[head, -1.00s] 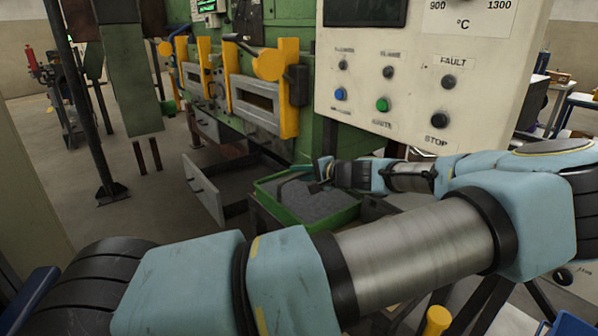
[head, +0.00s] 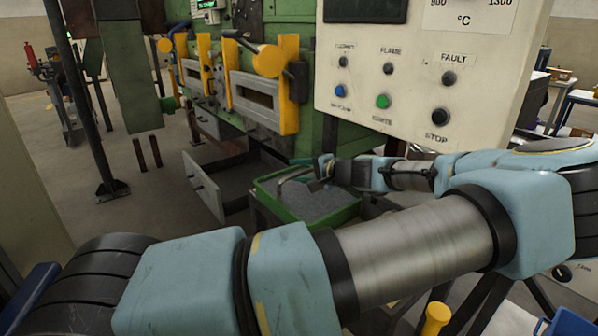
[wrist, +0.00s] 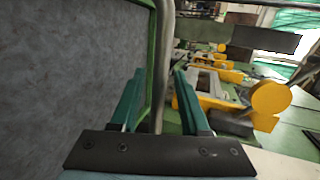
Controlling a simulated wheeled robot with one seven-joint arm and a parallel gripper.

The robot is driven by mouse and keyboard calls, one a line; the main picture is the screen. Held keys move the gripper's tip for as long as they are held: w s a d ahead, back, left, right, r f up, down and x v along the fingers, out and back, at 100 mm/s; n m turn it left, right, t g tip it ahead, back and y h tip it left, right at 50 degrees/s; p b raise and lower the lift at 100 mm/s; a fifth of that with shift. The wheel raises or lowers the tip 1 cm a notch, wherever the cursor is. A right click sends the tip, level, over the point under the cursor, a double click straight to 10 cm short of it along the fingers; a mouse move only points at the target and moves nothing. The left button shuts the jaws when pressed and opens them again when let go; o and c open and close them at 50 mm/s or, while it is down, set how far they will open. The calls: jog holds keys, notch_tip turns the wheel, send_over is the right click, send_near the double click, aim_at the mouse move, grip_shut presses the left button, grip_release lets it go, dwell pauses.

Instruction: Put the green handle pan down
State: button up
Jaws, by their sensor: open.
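The green-rimmed pan (head: 283,219) with a grey floor sits low at the middle of the head view, beside the green furnace. Its curved metal handle (head: 292,173) shows at its far side. My gripper (head: 312,181) is at that handle, above the pan's rim. In the wrist view, my gripper (wrist: 158,95) is open, its two teal fingers on either side of the metal handle (wrist: 163,60). The pan (wrist: 70,75) fills the left of that view. I cannot tell whether a finger touches the handle. My own arm hides the pan's near right side.
The control panel (head: 430,70) stands close above my forearm. The furnace doors with yellow frames (head: 289,85) lie behind the pan. An open grey drawer (head: 204,186) juts out left of the pan. Bare floor (head: 150,215) is free further left.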

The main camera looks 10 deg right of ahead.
jog(key=b+v, duration=0.4)
jog(key=v, duration=0.8)
jog(key=shift+s+f, duration=0.1)
jog(key=shift+s, duration=0.05)
